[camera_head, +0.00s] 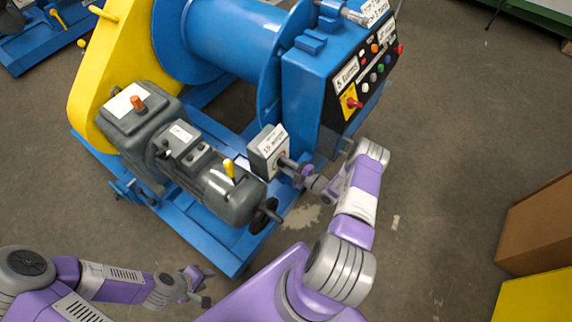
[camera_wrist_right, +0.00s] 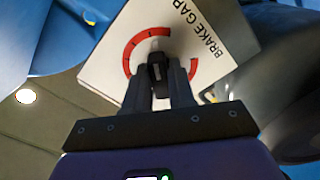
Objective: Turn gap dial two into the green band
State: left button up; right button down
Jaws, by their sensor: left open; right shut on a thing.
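The gap dial is a dark knob (camera_wrist_right: 157,68) on a white panel lettered "BRAKE GAP" (camera_wrist_right: 118,72) in the right wrist view. A red arc shows around the knob on its left, top and right. No green band is visible; the lower part of the scale is hidden behind my fingers. My right gripper (camera_wrist_right: 160,80) is shut on the knob. In the head view this panel (camera_head: 267,148) is a small labelled box, with my right gripper (camera_head: 291,165) at its right side. My left gripper (camera_head: 197,284) is open and empty, low and left of centre, away from the dial.
A blue drum winch (camera_head: 225,45) with a yellow chain guard (camera_head: 105,50) and a grey motor (camera_head: 222,190) stands on a blue frame. A control box (camera_head: 310,85) with buttons is above the dial. Floor (camera_head: 450,150) to the right is clear, with a brown box (camera_head: 540,225) beyond.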

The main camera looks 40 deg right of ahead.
jog(key=shift+m+p, duration=3.35)
jog(key=shift+m, duration=14.35)
jog(key=c, duration=1)
grip_release()
jog(key=shift+c, duration=0.2)
